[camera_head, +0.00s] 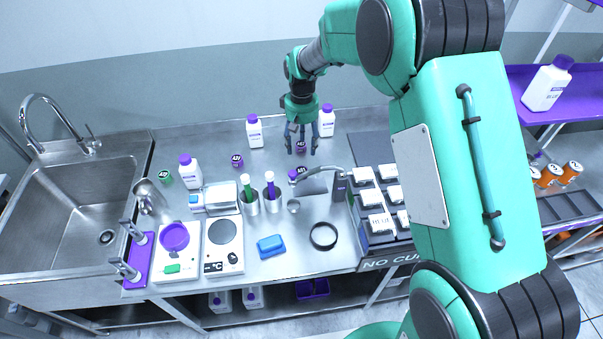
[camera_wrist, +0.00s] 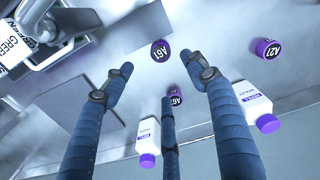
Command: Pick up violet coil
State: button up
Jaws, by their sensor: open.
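Several violet coils lie on the steel table. One coil (camera_head: 300,147), labelled A6 with its last character unclear, sits below my gripper (camera_head: 301,151); in the wrist view this coil (camera_wrist: 175,99) is partly hidden behind the middle finger. A second coil, A61 (camera_wrist: 160,50), is nearer the table's front and also shows in the head view (camera_head: 293,174). A third coil, A21 (camera_wrist: 268,48), stands to the left in the head view (camera_head: 237,160). My gripper's three fingers (camera_wrist: 162,72) are spread, pointing down, with nothing held. Whether they touch the coil below is unclear.
Two white bottles with violet caps (camera_head: 254,131) (camera_head: 326,121) stand close behind the coils. A rack of white-labelled boxes (camera_head: 376,224) is right; a sink (camera_head: 75,205) is left.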

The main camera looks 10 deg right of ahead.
jog(key=b, duration=0.2)
send_over(301, 170)
jog(key=shift+s+d+f, duration=0.1)
jog(key=shift+s+f, duration=0.05)
jog(key=shift+f, duration=2)
jog(key=shift+s+f, duration=0.1)
jog(key=shift+f, duration=2)
jog(key=shift+f, duration=0.1)
jog(key=shift+w+f+b, duration=0.2)
jog(key=shift+f+b, duration=0.25)
jog(key=shift+f, duration=2.1)
jog(key=shift+c, duration=0.5)
jog(key=c, duration=1.1)
